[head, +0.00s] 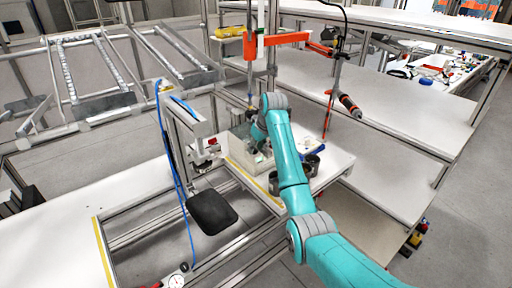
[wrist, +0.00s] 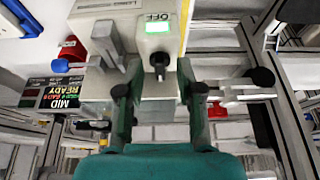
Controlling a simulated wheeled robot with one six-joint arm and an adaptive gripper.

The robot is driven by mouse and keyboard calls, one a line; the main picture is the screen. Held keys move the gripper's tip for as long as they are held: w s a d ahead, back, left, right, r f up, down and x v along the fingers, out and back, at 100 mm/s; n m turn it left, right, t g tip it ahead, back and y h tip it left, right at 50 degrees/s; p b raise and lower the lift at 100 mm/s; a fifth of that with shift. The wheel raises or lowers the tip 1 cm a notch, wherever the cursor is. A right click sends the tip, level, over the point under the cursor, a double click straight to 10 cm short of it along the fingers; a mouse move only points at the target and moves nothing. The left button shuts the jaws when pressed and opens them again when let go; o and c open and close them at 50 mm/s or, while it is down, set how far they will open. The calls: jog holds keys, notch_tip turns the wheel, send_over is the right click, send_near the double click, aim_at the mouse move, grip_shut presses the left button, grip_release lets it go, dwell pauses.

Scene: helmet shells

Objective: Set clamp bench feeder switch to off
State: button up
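A pale grey box (wrist: 145,45) with a black knob switch (wrist: 159,62) fills the upper middle of the wrist view. Above the knob are a lit green panel (wrist: 157,28) and the letters OFF. Which way the knob points is too small to tell. My gripper (wrist: 154,88) is open, its two fingers well apart on either side of the knob; I see nothing held. Whether a fingertip touches the box is unclear. In the head view the box (head: 240,156) stands on the bench, and my gripper (head: 256,132) is over it, partly hiding it; the knob is hidden there.
A metal lever (wrist: 107,45) and a red part (wrist: 72,50) are left of the knob. A black-knobbed clamp (wrist: 262,77) is at right. Blue cable (head: 172,160) hangs at left.

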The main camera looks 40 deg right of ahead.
grip_shut()
jog(key=shift+m, duration=0.4)
jog(key=m, duration=0.1)
jog(key=m+h, duration=0.1)
jog(key=m, duration=0.1)
jog(key=shift+w+a+m+h, duration=0.1)
jog(key=shift+a+m+h, duration=0.2)
jog(key=shift+h, duration=0.1)
jog(key=m, duration=0.2)
jog(key=m+g+h, duration=0.1)
jog(key=m, duration=0.1)
jog(key=shift+w+a+m+h, duration=0.1)
jog(key=shift+a+m+h, duration=0.05)
jog(key=shift+m+h, duration=0.15)
jog(key=m, duration=0.2)
jog(key=m+g+h, duration=0.1)
jog(key=m, duration=0.1)
jog(key=shift+w+a+m+g, duration=0.1)
jog(key=shift+w+m+g, duration=0.1)
jog(key=shift+m+g, duration=0.1)
jog(key=shift+w+m+g, duration=0.2)
jog(key=shift+m+g, duration=0.6)
jog(key=shift+m, duration=1.4)
